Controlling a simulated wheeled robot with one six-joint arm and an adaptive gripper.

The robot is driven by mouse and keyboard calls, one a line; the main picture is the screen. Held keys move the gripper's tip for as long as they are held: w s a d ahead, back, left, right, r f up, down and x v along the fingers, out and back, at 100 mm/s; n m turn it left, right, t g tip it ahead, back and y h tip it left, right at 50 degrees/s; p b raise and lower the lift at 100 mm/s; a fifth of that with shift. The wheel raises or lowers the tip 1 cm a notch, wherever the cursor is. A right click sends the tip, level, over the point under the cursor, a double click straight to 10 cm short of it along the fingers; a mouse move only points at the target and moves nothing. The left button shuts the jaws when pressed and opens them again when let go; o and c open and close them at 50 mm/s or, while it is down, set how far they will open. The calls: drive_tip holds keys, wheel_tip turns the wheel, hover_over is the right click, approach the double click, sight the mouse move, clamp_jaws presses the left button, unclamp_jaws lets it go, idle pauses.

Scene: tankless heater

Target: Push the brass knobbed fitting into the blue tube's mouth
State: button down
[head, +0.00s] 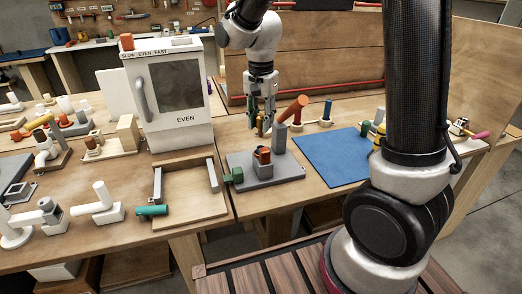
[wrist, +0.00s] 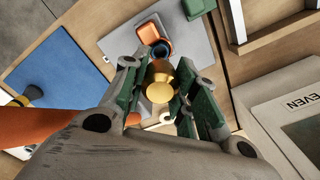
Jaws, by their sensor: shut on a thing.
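My gripper (head: 262,112) is shut on the brass knobbed fitting (wrist: 160,82). The wrist view shows the fitting's round golden knob between my green finger pads, nearest the camera. In the head view the fitting is a small golden bit (head: 261,126) below the fingertips, mostly hidden by them. The dark blue tube (wrist: 166,49) shows just beyond the fitting in the wrist view, its mouth partly covered. It stands beside an orange part (wrist: 148,33) on the grey board. My gripper is above the board, and the fitting appears clear of the tube in the head view.
The grey board (head: 285,174) carries an upright grey post with a tilted orange tube (head: 293,107) close right of my gripper. A green part (head: 233,175) sits at its left edge. A blue mat (head: 333,157) lies right. The white heater box (head: 180,95) stands left.

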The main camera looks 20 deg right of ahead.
sight(261, 136)
drive_tip(key=shift+f, duration=0.1)
drive_tip(key=shift+f, duration=1.55)
drive_tip(key=shift+f, duration=1)
idle(0.3)
drive_tip(key=c, duration=1)
unclamp_jaws()
drive_tip(key=shift+c, duration=0.2)
wheel_tip(261, 136, up, 12)
